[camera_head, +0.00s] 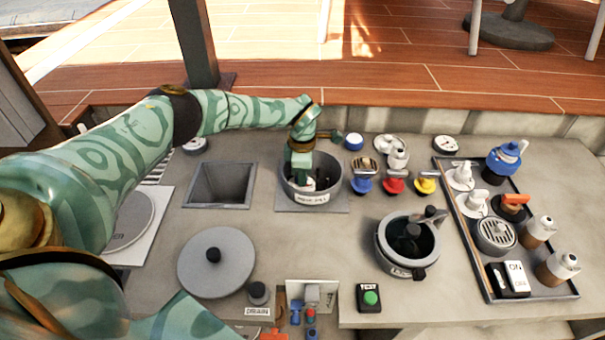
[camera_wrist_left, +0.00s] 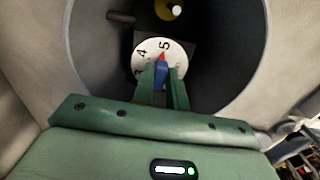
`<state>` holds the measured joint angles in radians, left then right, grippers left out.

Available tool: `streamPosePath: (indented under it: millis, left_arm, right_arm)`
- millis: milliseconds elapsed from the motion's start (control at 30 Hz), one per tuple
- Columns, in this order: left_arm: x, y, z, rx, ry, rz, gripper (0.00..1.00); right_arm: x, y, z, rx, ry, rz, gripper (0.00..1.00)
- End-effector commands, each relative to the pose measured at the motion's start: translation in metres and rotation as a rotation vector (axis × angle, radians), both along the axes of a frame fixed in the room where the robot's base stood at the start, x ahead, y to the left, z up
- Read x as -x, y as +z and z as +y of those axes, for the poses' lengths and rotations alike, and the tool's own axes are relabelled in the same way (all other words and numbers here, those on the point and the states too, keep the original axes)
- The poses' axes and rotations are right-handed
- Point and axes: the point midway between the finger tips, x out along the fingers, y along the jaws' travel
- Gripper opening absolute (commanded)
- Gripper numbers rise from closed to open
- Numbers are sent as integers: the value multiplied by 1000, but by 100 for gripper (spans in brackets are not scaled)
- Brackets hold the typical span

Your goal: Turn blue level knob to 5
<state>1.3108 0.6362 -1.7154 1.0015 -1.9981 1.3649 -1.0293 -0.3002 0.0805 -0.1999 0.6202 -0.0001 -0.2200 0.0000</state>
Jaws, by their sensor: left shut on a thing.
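My left gripper (camera_head: 303,178) reaches down into a round grey pot-like well (camera_head: 333,184) in the counter. In the left wrist view its two green fingers (camera_wrist_left: 162,92) are shut on the blue level knob (camera_wrist_left: 161,73). The knob sits on a white round dial (camera_wrist_left: 150,48) with black numbers; 3, 4 and 5 show. The knob's red tip points up at or very near the 5. The fingers cover the lower part of the dial. In the head view the gripper and well wall hide the knob. My right gripper is not in view.
Blue, red and yellow valves (camera_head: 394,183) stand right of the well. A square opening (camera_head: 221,184) lies to its left. A round lid (camera_head: 216,262), a second pot (camera_head: 408,245) and a tray of fittings (camera_head: 462,225) are on the counter.

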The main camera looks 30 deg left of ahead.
Motion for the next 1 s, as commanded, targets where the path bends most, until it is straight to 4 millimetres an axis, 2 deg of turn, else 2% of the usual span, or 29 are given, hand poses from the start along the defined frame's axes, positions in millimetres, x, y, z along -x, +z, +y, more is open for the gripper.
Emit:
streamPosePath:
  millis: [33,100,367,467,567,900,1000]
  left_arm:
    - [-1,1,1,-1,-2,-4,23]
    - [-1,1,1,-1,-1,-4,36]
    - [-1,1,0,0,0,-2,36]
    - [-1,8,0,-1,0,-3,36]
    - [-1,26,0,0,-1,-6,36]
    - [-1,117,1,0,0,-7,36]
    - [-1,137,1,0,-1,-7,36]
  right_arm:
    - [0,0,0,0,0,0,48]
    - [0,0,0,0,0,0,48]
    - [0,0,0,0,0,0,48]
    - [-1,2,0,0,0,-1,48]
    - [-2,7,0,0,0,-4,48]
    - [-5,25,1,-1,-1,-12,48]
    - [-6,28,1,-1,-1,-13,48]
